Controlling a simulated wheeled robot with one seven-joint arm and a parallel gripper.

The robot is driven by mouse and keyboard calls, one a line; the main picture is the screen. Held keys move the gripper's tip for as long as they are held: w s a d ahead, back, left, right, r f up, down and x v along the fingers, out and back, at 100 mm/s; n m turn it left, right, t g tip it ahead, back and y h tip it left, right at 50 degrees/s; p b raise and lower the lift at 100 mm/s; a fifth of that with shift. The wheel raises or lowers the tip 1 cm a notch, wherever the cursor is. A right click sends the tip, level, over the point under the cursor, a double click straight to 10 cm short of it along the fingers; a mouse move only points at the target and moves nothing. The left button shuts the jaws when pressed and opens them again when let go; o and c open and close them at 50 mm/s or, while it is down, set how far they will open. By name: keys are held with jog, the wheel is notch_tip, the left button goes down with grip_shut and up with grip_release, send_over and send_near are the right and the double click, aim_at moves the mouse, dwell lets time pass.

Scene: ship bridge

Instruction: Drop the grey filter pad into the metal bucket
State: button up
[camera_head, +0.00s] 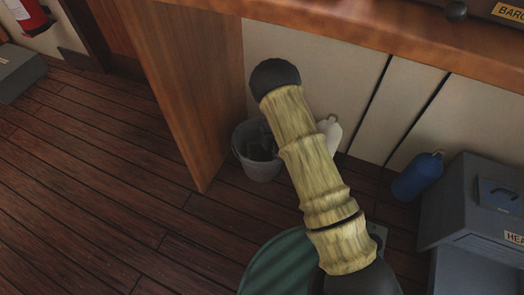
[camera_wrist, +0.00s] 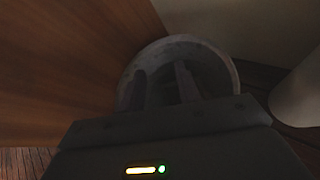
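The metal bucket (camera_head: 262,172) stands on the floor against the wooden panel, partly behind my arm in the head view. In the wrist view the bucket's rim (camera_wrist: 226,60) curves around behind my fingers. My gripper (camera_wrist: 162,84) points into the bucket's mouth. Its two dark fingers are apart, and I see nothing held between them. In the head view the gripper is a dark shape at the bucket, mostly hidden by my arm. I cannot make out the grey filter pad in either view; the bucket's inside is dark and partly hidden by my gripper.
A wooden panel (camera_head: 190,85) rises close to the bucket's left. A white bottle (camera_head: 331,132) stands to its right and shows as a pale cylinder in the wrist view (camera_wrist: 302,95). Further right are a blue bottle (camera_head: 418,178) and a grey box (camera_head: 475,205).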

jog(key=p+v, duration=0.5)
jog(key=v, duration=0.8)
jog(key=shift+s+r, duration=0.15)
jog(key=shift+s, duration=0.2)
jog(key=shift+d, duration=0.1)
